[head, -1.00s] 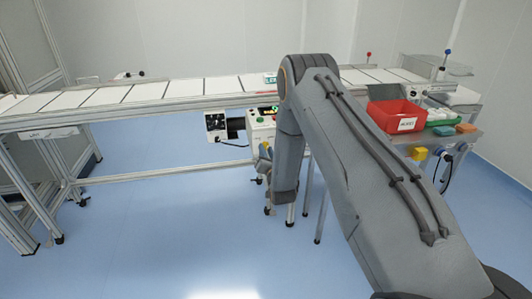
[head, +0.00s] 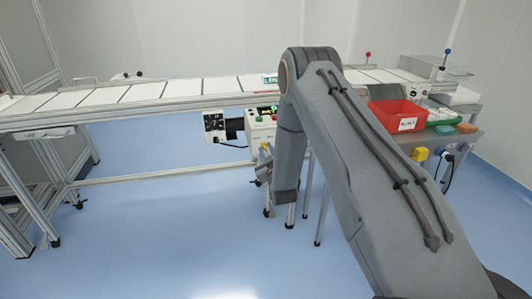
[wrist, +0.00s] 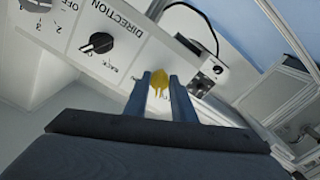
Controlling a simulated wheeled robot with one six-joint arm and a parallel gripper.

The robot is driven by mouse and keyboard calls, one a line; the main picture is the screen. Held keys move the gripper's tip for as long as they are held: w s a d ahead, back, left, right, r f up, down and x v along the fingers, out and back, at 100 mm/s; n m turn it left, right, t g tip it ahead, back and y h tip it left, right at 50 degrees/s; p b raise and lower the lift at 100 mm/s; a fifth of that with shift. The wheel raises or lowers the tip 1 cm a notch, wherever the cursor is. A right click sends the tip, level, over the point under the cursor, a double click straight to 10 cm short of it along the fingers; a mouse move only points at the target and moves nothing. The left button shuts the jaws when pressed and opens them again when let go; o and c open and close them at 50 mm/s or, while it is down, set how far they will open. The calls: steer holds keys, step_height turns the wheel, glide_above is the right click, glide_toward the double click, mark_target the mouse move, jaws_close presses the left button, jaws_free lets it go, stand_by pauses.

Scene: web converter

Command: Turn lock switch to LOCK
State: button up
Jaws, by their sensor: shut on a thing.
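A yellow knob (wrist: 158,83), which I take to be the lock switch, stands on the white panel of the control box (head: 262,132). My gripper (wrist: 160,80) has its two blue fingers closed on the knob's sides in the wrist view. The knob's label is hidden, so I cannot tell which position it points to. In the head view my gripper (head: 264,165) is at the front of the control box, partly covered by my arm.
A black DIRECTION knob (wrist: 98,43) is left of my fingers on the same panel, with another grey knob (wrist: 38,5) beyond. A conveyor (head: 150,92) runs behind the box. A red bin (head: 398,115) stands on the right-hand bench.

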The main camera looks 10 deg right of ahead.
steer(key=shift+n, duration=1.7)
steer(key=o, duration=1)
steer(key=s+b, duration=0.1)
steer(key=s, duration=0.7)
steer(key=shift+w, duration=0.1)
